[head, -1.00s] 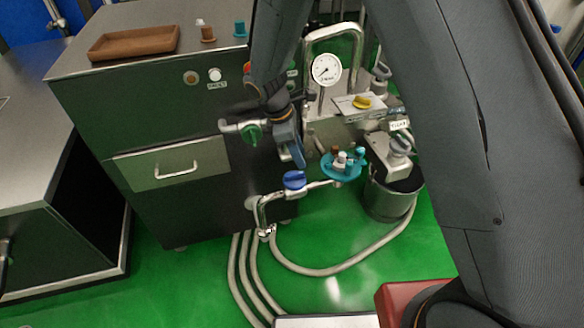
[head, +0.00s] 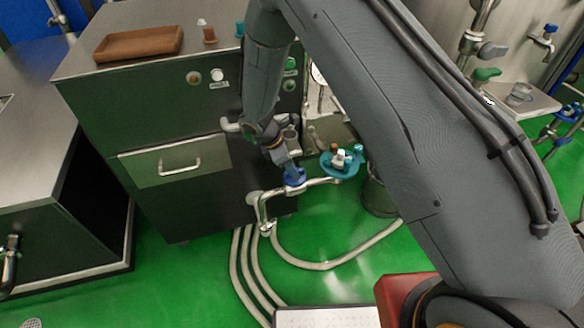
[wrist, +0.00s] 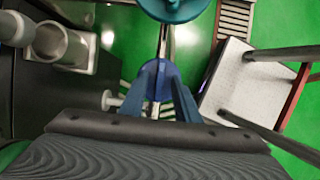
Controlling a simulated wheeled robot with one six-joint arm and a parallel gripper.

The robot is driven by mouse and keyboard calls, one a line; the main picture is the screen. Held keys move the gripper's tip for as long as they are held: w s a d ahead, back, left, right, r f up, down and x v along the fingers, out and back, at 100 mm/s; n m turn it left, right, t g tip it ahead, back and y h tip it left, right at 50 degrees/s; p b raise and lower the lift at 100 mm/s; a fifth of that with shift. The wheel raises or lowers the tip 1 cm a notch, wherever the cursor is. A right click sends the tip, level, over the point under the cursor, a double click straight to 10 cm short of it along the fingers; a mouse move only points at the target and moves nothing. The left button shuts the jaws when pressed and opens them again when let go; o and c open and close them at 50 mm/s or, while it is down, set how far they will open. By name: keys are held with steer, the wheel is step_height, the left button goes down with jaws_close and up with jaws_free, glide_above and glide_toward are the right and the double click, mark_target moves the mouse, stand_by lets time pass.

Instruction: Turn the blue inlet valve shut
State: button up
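The blue inlet valve (head: 295,187) sits on a bent metal pipe in front of the dark cabinet, above the floor. My gripper (head: 292,175) has come down onto it from above. In the wrist view, the valve's blue round knob (wrist: 159,70) lies between my two blue-grey fingers, one on each side of its raised handle. The fingers of my gripper (wrist: 160,82) look spread apart, straddling the handle. Whether either finger touches it is not clear. Part of the knob is hidden behind the fingers in both views.
A teal round tray (head: 328,167) with small fittings stands just right of the valve. Pale hoses (head: 330,265) run across the green floor below. The dark cabinet (head: 185,205) stands close behind. My arm hides much of the equipment on the right.

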steer(key=shift+f, duration=0.1)
jaws_close()
steer(key=shift+w+m+b, duration=0.1)
steer(key=shift+m+b, duration=0.25)
steer(key=shift+m, duration=0.05)
steer(key=m+g+b, duration=0.1)
steer(key=m+b, duration=0.1)
steer(key=shift+w+f+m, duration=0.1)
steer(key=shift+m, duration=0.3)
steer(key=m+g+b, duration=0.1)
steer(key=m+b, duration=0.1)
steer(key=m, duration=0.1)
steer(key=shift+w+m+g, duration=0.15)
steer(key=shift+m+g, duration=0.15)
steer(key=shift+g, duration=0.1)
steer(key=m+b, duration=0.1)
steer(key=m, duration=0.1)
steer(key=m+g+y+b, duration=0.1)
steer(key=m+b, duration=0.1)
steer(key=m, duration=0.1)
steer(key=shift+w+d+g, duration=0.1)
steer(key=shift+d+g, duration=0.05)
steer(key=shift+g, duration=0.15)
steer(key=m+y, duration=0.1)
steer(key=m, duration=0.2)
steer(key=m+g+y+b, duration=0.1)
steer(key=m, duration=0.1)
steer(key=shift+d+m, duration=0.15)
steer(key=shift+m, duration=0.25)
